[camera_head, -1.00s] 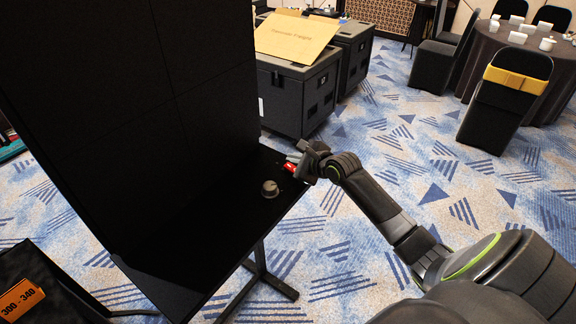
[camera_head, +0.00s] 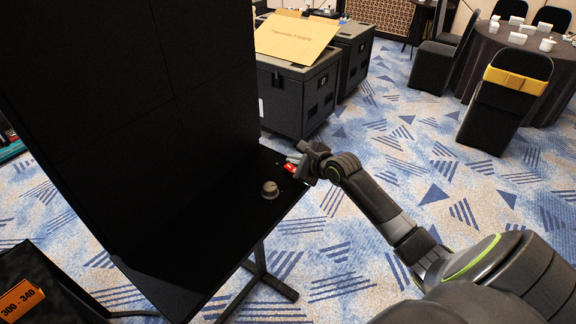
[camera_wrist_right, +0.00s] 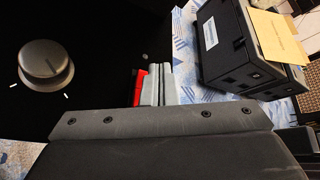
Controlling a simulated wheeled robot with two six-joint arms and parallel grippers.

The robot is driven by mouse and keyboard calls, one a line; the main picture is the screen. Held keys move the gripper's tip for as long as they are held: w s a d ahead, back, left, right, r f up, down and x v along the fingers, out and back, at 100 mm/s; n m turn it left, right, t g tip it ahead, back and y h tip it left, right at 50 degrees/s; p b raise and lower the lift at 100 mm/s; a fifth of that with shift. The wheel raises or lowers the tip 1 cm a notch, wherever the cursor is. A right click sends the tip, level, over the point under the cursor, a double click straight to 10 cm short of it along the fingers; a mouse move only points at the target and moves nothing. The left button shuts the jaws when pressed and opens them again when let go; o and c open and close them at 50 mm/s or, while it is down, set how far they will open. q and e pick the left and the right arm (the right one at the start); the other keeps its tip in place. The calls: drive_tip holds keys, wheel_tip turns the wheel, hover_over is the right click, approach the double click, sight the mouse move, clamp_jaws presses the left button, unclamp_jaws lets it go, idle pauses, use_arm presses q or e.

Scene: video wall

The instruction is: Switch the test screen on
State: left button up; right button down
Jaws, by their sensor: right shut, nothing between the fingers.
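The test screen (camera_head: 200,70) is a tall black panel on the left in the head view, and its face is dark. A black shelf (camera_head: 225,215) runs along its foot. A round grey knob (camera_head: 270,189) stands on the shelf; it also shows at the left of the right wrist view (camera_wrist_right: 45,64). A red switch (camera_head: 290,167) is near the shelf's right end, partly hidden by my right gripper (camera_head: 295,160). In the wrist view the red part (camera_wrist_right: 139,88) is right beside the shut, empty fingers (camera_wrist_right: 158,84). I cannot tell whether they touch. My left gripper is out of view.
Black flight cases (camera_head: 300,95) with a cardboard sheet (camera_head: 295,38) on top stand behind the shelf. A round table (camera_head: 510,60) with chairs is at the back right. An orange label (camera_head: 20,300) marks a dark case at lower left.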

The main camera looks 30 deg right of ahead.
drive_tip(key=shift+f, duration=0.1)
idle(0.7)
drive_tip(key=shift+w+f+p, duration=0.1)
drive_tip(key=shift+f+p, duration=0.15)
drive_tip(key=shift+p, duration=0.15)
drive_tip(key=shift+f, duration=0.1)
drive_tip(key=shift+w+a+f, duration=0.1)
drive_tip(key=shift+w+f, duration=0.05)
drive_tip(key=shift+f, duration=0.2)
idle(0.4)
drive_tip(key=shift+r, duration=0.1)
drive_tip(key=shift+s+r+p, duration=0.25)
drive_tip(key=shift+r+p, duration=0.45)
drive_tip(key=shift+p, duration=0.65)
drive_tip(key=r+p, duration=0.1)
drive_tip(key=p, duration=0.1)
drive_tip(key=s+r+p, duration=0.1)
drive_tip(key=r+p, duration=0.2)
drive_tip(key=p, duration=0.2)
drive_tip(key=shift+s+d+r, duration=0.25)
drive_tip(key=shift+d+r, duration=0.15)
